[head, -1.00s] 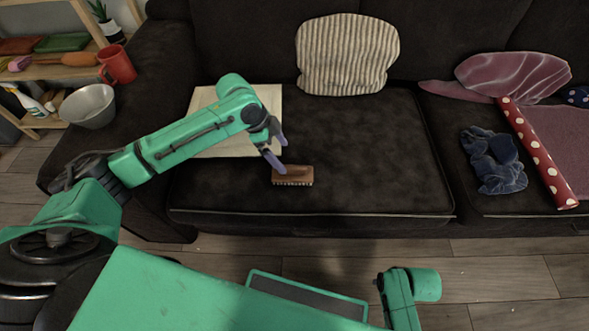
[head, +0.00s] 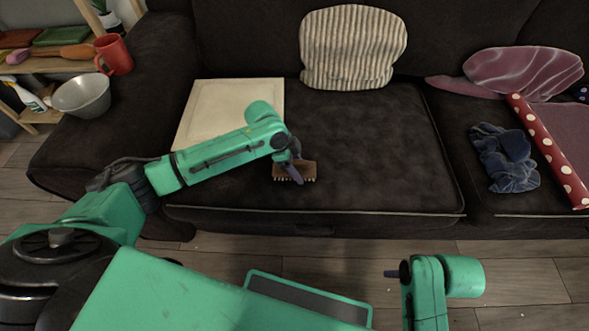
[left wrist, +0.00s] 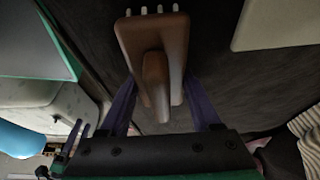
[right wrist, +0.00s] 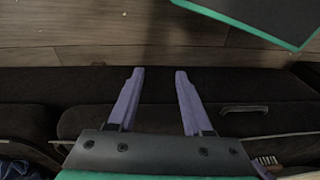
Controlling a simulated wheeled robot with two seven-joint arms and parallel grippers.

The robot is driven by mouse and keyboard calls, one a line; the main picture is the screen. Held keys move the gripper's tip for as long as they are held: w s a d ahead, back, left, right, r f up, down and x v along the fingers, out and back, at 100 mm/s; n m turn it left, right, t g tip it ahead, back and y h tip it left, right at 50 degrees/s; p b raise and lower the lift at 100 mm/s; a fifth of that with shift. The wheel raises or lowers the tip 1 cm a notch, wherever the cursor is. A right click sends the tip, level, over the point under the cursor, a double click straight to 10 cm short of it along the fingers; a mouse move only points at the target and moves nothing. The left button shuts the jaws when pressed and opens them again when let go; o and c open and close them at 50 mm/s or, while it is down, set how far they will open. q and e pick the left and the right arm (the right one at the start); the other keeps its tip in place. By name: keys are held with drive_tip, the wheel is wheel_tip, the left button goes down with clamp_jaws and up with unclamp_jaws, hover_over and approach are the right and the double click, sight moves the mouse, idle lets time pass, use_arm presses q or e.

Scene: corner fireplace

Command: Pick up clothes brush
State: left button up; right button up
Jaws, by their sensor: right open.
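The clothes brush (head: 308,170) has a brown wooden body and pale bristles. It lies on the dark sofa seat near the front edge. My left gripper (head: 293,172) is at the brush and hides part of it. In the left wrist view the brush (left wrist: 155,65), with its raised handle, sits between the two purple fingers of the left gripper (left wrist: 160,85). They are spread along its sides; I cannot tell whether they touch it. My right gripper (right wrist: 158,75) is open and empty, in front of the sofa. The brush's end (right wrist: 267,160) shows at that view's lower right.
A pale square board (head: 225,100) lies on the seat behind my left arm. A striped cushion (head: 352,48) leans on the backrest. Blue cloth (head: 505,158) and a red dotted roll (head: 548,150) lie at right. A grey bowl (head: 82,96) and red mug (head: 114,55) are at left.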

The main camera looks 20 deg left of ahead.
sight(298, 161)
use_arm(q)
drive_tip(key=c, duration=0.5)
drive_tip(key=shift+r, duration=0.3)
wheel_tip(298, 161, up, 10)
drive_tip(key=p, duration=0.4)
drive_tip(key=shift+w+r, duration=0.1)
drive_tip(key=shift+r, duration=0.1)
wheel_tip(298, 161, up, 9)
drive_tip(key=p, duration=0.2)
use_arm(e)
drive_tip(key=s+d+f, duration=0.1)
drive_tip(key=f, duration=0.6)
drive_tip(key=s+d+f, duration=0.1)
drive_tip(key=s+f, duration=0.1)
drive_tip(key=f, duration=0.4)
drive_tip(key=shift+d+f+h, duration=0.35)
drive_tip(key=shift+h, duration=0.05)
